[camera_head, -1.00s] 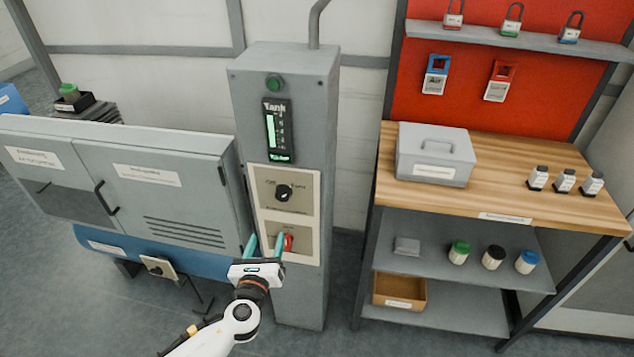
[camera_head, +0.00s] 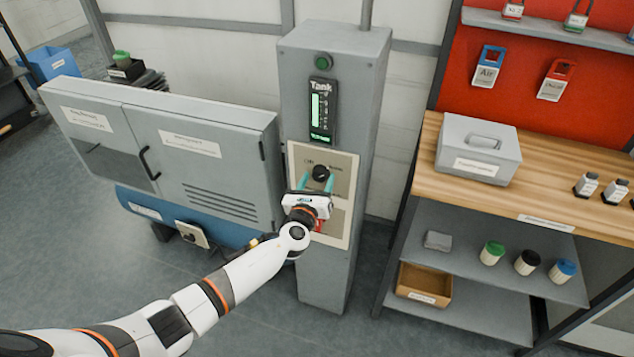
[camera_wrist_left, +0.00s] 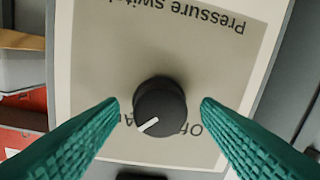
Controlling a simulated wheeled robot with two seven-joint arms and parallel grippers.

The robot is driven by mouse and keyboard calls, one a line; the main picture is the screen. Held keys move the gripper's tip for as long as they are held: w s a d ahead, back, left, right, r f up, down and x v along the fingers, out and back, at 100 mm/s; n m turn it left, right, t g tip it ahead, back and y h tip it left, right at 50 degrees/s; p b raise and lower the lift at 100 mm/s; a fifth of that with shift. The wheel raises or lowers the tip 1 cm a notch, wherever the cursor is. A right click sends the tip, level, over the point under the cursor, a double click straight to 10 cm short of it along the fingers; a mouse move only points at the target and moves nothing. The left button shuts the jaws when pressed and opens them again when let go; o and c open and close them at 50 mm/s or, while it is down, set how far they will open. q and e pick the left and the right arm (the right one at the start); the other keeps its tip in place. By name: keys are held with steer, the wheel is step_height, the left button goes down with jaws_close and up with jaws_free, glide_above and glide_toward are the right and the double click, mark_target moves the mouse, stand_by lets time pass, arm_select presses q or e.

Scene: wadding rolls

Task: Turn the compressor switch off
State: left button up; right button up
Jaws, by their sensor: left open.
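The compressor's pressure switch is a round black knob (camera_head: 320,173) on a beige panel (camera_head: 344,165) on the grey column. In the left wrist view the knob (camera_wrist_left: 160,107) shows upside down, with "Pressure switch" on its plate. Its white pointer mark is toward the "Au…" label, away from "Of…", both partly covered. My left gripper (camera_head: 317,183) is in front of the knob. Its teal fingers are open, one on each side of the knob, with a gap on both sides. A red part (camera_head: 319,225) below is mostly hidden by the gripper. My right gripper is not in view.
The grey cabinet (camera_head: 190,150) stands close to the left. A wooden-topped bench (camera_head: 540,205) with a grey box (camera_head: 478,150) is at right.

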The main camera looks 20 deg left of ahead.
arm_select(q)
steer(key=shift+c, duration=0.6)
steer(key=c, duration=0.9)
